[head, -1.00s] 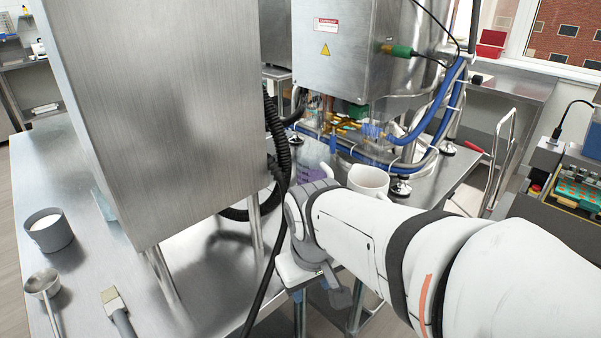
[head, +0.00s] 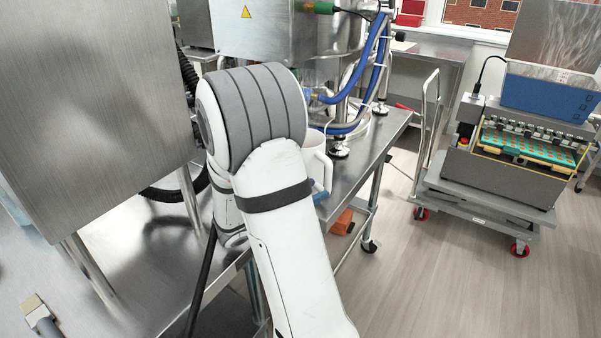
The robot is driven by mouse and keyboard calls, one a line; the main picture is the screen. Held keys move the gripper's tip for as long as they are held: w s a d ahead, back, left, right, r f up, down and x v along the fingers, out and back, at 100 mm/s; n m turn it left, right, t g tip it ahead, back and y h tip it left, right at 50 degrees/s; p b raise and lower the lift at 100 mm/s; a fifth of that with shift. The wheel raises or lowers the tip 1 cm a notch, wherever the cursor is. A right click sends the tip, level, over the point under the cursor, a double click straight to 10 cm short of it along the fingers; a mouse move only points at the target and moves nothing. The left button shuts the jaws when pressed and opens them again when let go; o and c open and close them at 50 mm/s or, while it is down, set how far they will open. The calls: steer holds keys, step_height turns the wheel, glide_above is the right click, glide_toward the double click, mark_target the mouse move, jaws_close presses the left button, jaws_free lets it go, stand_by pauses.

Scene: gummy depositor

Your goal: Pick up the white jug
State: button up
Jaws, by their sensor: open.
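The white jug (head: 315,148) stands near the right edge of the steel table, beside the machine's blue hoses. My arm covers its left part; its rim, some of its side and its handle on the right show. My arm crosses the middle of the head view, with its grey-banded joint just left of the jug. My gripper is hidden behind my arm, so I cannot see its jaws or whether they touch the jug.
A large steel cabinet (head: 85,100) stands on the table (head: 365,150) at left. Blue hoses (head: 370,75) and machine feet crowd the space behind the jug. A brush (head: 40,315) lies at lower left. A trolley (head: 480,205) carries a machine at right; open floor lies before it.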

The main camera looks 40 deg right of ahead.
mark_target(326, 186)
steer(key=d, duration=0.7)
steer(key=shift+s+f, duration=0.1)
jaws_close()
stand_by(0.3)
stand_by(1.0)
